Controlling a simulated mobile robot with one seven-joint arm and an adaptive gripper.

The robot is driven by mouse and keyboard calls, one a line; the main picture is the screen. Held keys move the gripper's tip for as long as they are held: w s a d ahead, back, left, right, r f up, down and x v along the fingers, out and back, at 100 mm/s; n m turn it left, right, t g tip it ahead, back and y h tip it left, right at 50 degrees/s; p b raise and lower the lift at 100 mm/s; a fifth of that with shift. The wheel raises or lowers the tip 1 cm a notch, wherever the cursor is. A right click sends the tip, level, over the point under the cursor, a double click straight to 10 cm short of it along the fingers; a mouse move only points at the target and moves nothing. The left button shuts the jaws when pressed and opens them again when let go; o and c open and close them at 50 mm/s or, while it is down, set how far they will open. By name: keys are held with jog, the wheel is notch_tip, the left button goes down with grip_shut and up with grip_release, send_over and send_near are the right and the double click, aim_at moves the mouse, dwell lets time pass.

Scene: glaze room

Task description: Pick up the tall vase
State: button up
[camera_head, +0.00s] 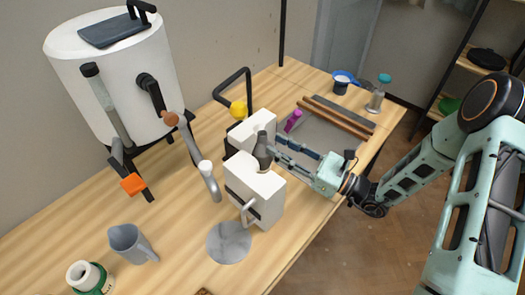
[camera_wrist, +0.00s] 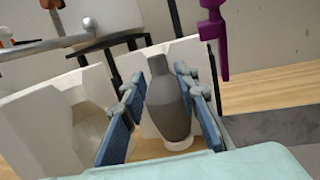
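The tall vase (camera_head: 262,153) is dark grey with a narrow neck, upright between two white mold-like blocks. In the wrist view the vase (camera_wrist: 168,108) stands on a small pale round base. My gripper (camera_head: 277,148) reaches in from the right at the vase. In the wrist view my gripper (camera_wrist: 164,92) is open, with one blue finger on each side of the vase. A gap shows at the left finger; the right finger is close, and I cannot tell whether it touches.
The rear white block (camera_head: 252,130) stands just behind the vase. A large white kettle-like tank (camera_head: 110,80) stands at the back left. A purple tool (camera_head: 293,120) and wooden rods (camera_head: 335,118) lie beyond my gripper. A grey pitcher (camera_head: 130,243) stands front left.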

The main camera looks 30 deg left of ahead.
aim_at(267, 140)
jog(key=a, duration=0.3)
jog(key=shift+a+r, duration=0.15)
jog(key=shift+r, duration=0.1)
jog(key=shift+c, duration=0.3)
jog(key=shift+w, duration=0.1)
jog(key=c, duration=0.6)
jog(key=shift+c, duration=0.2)
jog(key=shift+r, duration=0.2)
